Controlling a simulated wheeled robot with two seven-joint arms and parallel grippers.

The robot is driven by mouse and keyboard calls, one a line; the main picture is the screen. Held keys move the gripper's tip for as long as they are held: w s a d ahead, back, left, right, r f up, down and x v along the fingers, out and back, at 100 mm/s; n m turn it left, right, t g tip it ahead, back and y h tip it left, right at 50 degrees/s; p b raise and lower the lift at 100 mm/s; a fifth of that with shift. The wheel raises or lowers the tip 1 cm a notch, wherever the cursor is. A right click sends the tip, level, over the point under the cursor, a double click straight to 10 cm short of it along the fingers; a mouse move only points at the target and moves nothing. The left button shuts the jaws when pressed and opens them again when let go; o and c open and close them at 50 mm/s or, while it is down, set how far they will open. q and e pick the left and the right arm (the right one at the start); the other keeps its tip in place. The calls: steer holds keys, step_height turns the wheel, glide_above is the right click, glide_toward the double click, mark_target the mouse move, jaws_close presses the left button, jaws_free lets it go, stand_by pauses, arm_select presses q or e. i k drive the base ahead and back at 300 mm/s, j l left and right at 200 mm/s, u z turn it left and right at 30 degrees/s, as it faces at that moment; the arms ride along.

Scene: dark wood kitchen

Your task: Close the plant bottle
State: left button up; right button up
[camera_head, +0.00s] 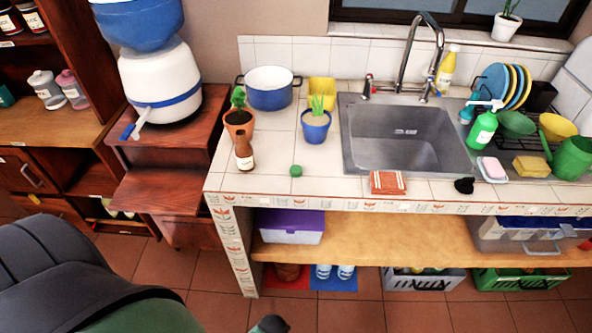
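A small brown bottle (244,158) with a narrow dark neck and a pale label stands upright near the counter's left front, just in front of a terracotta pot. It looks like the plant bottle; its mouth is too small to make out. A small round green piece (296,171), which looks like a cap, lies on the tiles to the right of the bottle, apart from it. Neither gripper's fingers show. Only a large dark and green part of my body at the lower left and a small grey tip at the bottom edge are visible.
The terracotta pot (239,122) holds a cactus. A blue plant pot (316,126), a blue cooking pot (270,88) and a yellow container (321,91) stand behind. The sink (408,140) and an orange cloth (388,182) are to the right. Tiles around the green piece are clear.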

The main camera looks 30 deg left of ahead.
mark_target(243, 150)
steer(key=l+u, duration=0.2)
steer(key=l, duration=0.3)
steer(key=l+u, duration=0.15)
steer(key=l, duration=0.35)
steer(key=l+u, duration=0.2)
steer(key=l, duration=0.35)
steer(key=k+l+u, duration=0.15)
steer(key=l, duration=0.3)
steer(key=k+l+u, duration=0.2)
steer(key=l, duration=0.3)
steer(key=i, duration=0.1)
